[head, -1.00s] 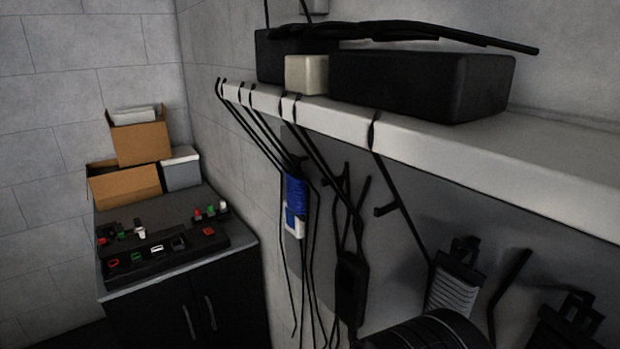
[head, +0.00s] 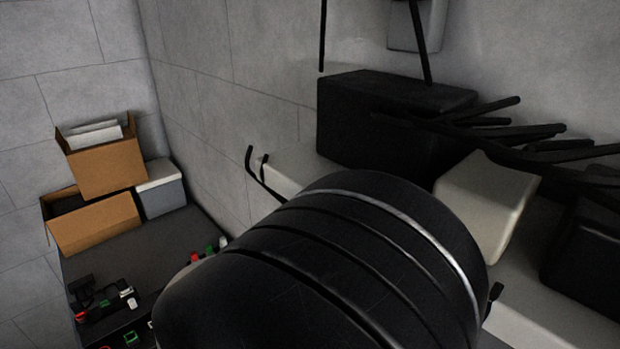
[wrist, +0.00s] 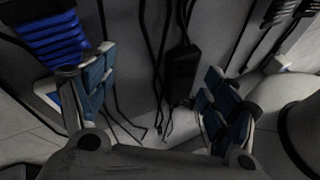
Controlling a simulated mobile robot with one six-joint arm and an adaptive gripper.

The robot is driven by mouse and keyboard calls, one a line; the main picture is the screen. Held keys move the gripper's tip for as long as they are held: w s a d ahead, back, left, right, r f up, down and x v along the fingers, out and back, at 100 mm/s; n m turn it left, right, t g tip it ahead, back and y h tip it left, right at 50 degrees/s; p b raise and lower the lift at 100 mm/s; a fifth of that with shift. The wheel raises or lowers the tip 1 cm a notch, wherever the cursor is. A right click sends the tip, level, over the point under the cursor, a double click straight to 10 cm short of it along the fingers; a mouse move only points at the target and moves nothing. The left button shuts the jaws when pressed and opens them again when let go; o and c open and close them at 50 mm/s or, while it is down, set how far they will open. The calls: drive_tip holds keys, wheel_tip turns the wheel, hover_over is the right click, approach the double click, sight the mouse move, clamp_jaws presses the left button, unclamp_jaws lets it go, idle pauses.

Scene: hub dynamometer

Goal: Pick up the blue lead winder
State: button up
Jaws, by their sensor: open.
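The blue lead winder (wrist: 52,32) shows at the upper left of the wrist view, with ribbed blue windings and a pale lower part. The left finger of my gripper (wrist: 155,95) overlaps its lower right side in the picture; I cannot tell whether they touch. My gripper is open, its blue-padded fingers wide apart, with no object held between them. The winder lies to the left of the gap between the fingers. In the head view the winder is hidden, and my own black arm fills the lower middle.
Black leads and a black box (wrist: 183,72) hang beyond the fingers. In the head view a pale shelf (head: 530,325) carries dark boxes (head: 385,115) and a cream block (head: 485,200). A dark bench (head: 135,240) with cartons (head: 100,165) stands left.

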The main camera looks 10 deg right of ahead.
drive_tip(key=w+a+r+n+t+h+p, duration=0.1)
drive_tip(key=w+a+r+n+t+p, duration=0.15)
drive_tip(key=a+n+t, duration=0.55)
drive_tip(key=shift+m, duration=0.3)
drive_tip(key=x, duration=0.5)
drive_tip(key=w+a+p+x, duration=0.1)
drive_tip(key=x, duration=0.5)
drive_tip(key=f+x, duration=0.1)
drive_tip(key=x, duration=0.4)
drive_tip(key=shift+w+d, duration=0.1)
drive_tip(key=shift+w, duration=0.45)
drive_tip(key=shift+r, duration=0.1)
drive_tip(key=c, duration=1.2)
drive_tip(key=shift+r, duration=0.1)
drive_tip(key=shift+r+p, duration=0.45)
drive_tip(key=shift+p, duration=0.2)
drive_tip(key=p+v, duration=0.1)
drive_tip(key=v, duration=3.1)
drive_tip(key=shift+w+a+r+p, duration=0.15)
drive_tip(key=shift+a+r+p, duration=0.05)
drive_tip(key=shift+p, duration=0.15)
drive_tip(key=shift+c, duration=1.1)
